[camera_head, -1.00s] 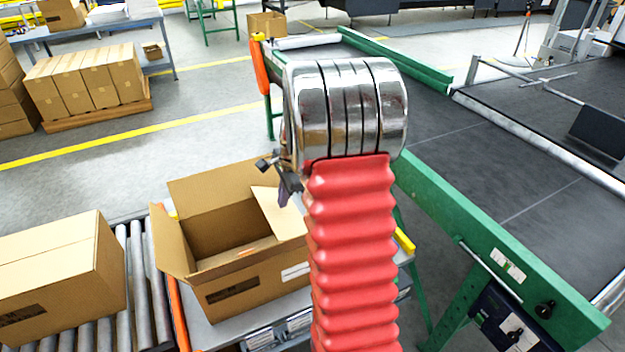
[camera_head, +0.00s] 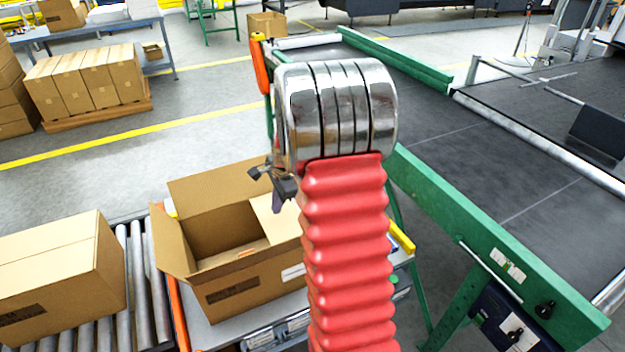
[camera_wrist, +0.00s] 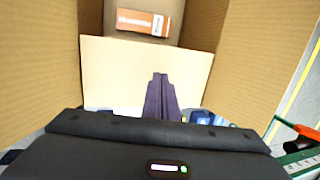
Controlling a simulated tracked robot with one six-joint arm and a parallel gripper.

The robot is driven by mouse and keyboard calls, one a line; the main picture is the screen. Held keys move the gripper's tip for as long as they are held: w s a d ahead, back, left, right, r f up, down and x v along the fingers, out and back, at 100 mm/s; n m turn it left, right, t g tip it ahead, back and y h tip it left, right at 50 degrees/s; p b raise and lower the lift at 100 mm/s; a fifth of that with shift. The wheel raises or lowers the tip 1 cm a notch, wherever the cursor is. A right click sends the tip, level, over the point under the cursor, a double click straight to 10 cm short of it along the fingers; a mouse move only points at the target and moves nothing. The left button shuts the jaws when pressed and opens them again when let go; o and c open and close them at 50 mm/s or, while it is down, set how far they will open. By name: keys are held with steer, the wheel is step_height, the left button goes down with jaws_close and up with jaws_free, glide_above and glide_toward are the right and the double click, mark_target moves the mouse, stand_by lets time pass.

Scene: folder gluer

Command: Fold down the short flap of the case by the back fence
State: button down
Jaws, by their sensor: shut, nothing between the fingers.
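The open case (camera_head: 250,280) stands upright on a grey bench left of my arm. Its right short flap (camera_head: 268,220) leans inward over the opening, partly hidden by my arm. The same flap shows pale in the wrist view (camera_wrist: 110,72), covering the near part of the opening. My gripper (camera_wrist: 160,76) is shut and empty, with its purple fingers over this flap; contact is hard to tell. In the head view my gripper (camera_head: 278,203) is just above the flap. The left short flap (camera_head: 172,242) and the far long flap (camera_head: 220,185) stand open.
An orange-and-white item (camera_wrist: 143,22) lies inside the case. A closed carton (camera_head: 60,275) sits on rollers (camera_head: 140,280) to the left. A green-framed conveyor (camera_head: 480,230) is on the right. A loaded pallet (camera_head: 95,115) stands behind on open floor.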

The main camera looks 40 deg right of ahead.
steer(key=shift+w+a+f, duration=0.2)
steer(key=shift+a+f, duration=0.45)
steer(key=shift+f, duration=0.25)
step_height(320, 180, up, 9)
stand_by(0.7)
stand_by(1.7)
